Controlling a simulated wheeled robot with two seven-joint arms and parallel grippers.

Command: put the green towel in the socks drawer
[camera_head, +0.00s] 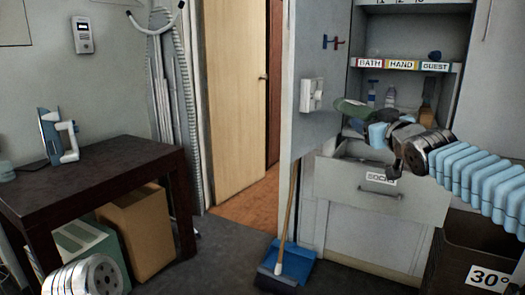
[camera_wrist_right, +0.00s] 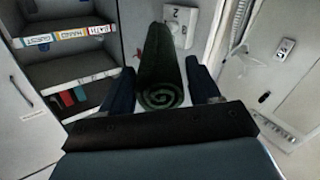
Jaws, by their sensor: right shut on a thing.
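The green towel (camera_wrist_right: 162,70) is rolled up, its spiral end facing the right wrist camera. It lies between the two dark fingers of my right gripper (camera_wrist_right: 162,82), which is shut on it. In the head view the towel (camera_head: 350,108) shows as a small green patch at the far end of my right gripper (camera_head: 368,132), in front of the cabinet. The socks drawer (camera_head: 405,200), with a "SOCKS" label, is pulled out below the gripper; its inside is mostly hidden. The towel is above the drawer, apart from it. My left gripper is out of view.
A shelf (camera_head: 403,65) labelled BATH, HAND and GUEST is above, with bottles (camera_head: 390,97) below it. An open cabinet door (camera_head: 312,130) stands left of the drawer. A dustpan (camera_head: 290,265) and broom are on the floor; a dark laundry basket (camera_head: 465,255) is at right.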

